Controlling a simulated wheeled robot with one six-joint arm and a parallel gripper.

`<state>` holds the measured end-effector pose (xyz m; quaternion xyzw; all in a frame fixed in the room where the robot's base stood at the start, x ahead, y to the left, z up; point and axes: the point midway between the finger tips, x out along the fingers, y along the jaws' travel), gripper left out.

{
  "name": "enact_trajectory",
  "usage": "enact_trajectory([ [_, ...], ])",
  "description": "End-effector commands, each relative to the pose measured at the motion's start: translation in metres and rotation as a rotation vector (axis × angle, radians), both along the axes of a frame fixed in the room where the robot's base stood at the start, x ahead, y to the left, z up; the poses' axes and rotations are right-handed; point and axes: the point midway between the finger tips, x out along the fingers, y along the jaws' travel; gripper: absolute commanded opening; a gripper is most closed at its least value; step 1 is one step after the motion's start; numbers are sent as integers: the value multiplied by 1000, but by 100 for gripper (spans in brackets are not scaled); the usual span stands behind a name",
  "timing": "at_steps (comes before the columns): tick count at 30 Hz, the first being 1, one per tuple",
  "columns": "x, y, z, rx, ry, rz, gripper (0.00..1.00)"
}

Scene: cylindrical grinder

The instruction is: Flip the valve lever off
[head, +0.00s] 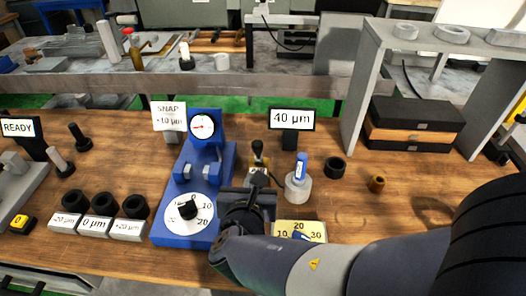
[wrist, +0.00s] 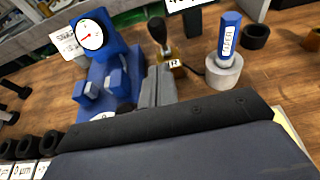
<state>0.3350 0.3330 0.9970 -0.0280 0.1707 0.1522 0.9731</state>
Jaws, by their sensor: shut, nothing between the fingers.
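The likely valve lever (head: 258,152) is a short stick with a black knob, standing roughly upright on a small brass base behind my gripper in the head view. In the wrist view the lever (wrist: 157,32) leans slightly left, and its brass base (wrist: 173,63) bears a small white label. My gripper (wrist: 157,84) is shut and empty, its grey fingertips just in front of the base; I cannot tell whether they touch it. In the head view my wrist hides most of the fingers.
A blue gauge stand (head: 184,228) with a dial is close on the left. A grey round holder (head: 298,187) with a blue marker-like stick is close on the right. A 40 µm display (head: 291,119) stands behind. A yellow scale plate (head: 300,230) lies by my arm.

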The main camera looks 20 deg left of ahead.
Motion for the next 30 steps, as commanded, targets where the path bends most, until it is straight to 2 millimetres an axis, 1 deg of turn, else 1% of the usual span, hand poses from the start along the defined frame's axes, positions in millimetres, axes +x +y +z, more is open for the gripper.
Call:
enact_trajectory([
  [5,2,0,-1,1,1,-3,0],
  [8,8,2,-3,0,2,-4,0],
  [11,21,5,-8,0,2,-8,0],
  [18,61,17,-23,0,2,-8,0],
  [21,74,22,-28,0,3,-6,0],
  [25,85,26,-32,2,2,-5,0],
  [30,90,27,-34,1,2,-4,0],
])
